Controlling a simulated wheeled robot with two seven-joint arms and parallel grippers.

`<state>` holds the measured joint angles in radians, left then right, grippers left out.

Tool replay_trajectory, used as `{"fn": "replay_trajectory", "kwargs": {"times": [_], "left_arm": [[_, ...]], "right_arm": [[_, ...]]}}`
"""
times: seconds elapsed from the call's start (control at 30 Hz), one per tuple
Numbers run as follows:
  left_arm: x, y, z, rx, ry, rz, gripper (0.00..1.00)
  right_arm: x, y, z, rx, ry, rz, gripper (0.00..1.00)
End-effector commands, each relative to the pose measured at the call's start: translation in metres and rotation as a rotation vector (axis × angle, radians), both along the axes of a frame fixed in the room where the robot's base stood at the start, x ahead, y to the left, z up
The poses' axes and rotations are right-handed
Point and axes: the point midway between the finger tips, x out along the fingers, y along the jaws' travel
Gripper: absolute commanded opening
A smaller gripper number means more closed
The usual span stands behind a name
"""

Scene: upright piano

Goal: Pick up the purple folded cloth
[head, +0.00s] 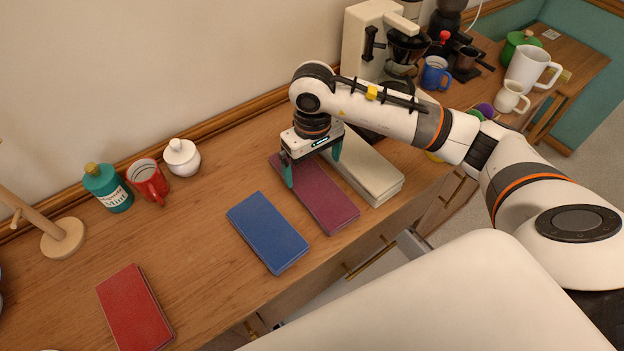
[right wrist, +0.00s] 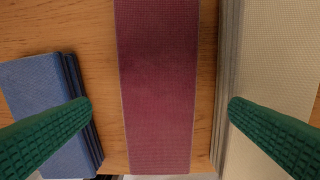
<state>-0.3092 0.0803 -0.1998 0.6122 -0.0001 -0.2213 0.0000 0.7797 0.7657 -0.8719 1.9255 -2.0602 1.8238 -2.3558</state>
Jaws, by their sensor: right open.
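The purple folded cloth (head: 325,205) lies flat on the wooden counter, between a blue folded cloth and a cream stack. In the right wrist view the purple cloth (right wrist: 158,90) runs top to bottom through the middle of the picture. My right gripper (head: 313,170) is open above its far end, with the green fingers apart. In the right wrist view one finger shows over the blue cloth side and the other over the cream stack side, with the purple cloth between them. The gap between fingers and cloth is hard to judge. My left gripper is not in view.
A blue folded cloth (head: 267,232) lies left of the purple one, and a cream stack (head: 370,172) close on its right. A red folded cloth (head: 135,308) lies at front left. A red mug (head: 148,181) and coffee machine (head: 372,40) stand at the back. Counter is bare around the blue cloth.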

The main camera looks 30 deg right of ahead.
Motion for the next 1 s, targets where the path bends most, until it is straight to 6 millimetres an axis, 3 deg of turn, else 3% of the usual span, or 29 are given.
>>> {"fn": "replay_trajectory", "kwargs": {"times": [0.23,0.5,0.8,1.0], "left_arm": [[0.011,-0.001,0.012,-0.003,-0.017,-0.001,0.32],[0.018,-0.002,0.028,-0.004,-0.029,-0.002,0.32],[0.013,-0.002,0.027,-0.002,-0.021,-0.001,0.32],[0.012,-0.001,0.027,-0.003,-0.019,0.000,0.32]], "right_arm": [[-0.002,0.000,-0.017,0.002,0.003,-0.002,1.00],[-0.003,0.000,-0.055,0.002,0.002,-0.003,1.00],[-0.002,0.000,-0.061,0.002,-0.001,0.000,1.00],[-0.002,0.000,-0.061,0.002,-0.001,-0.001,0.67]]}}
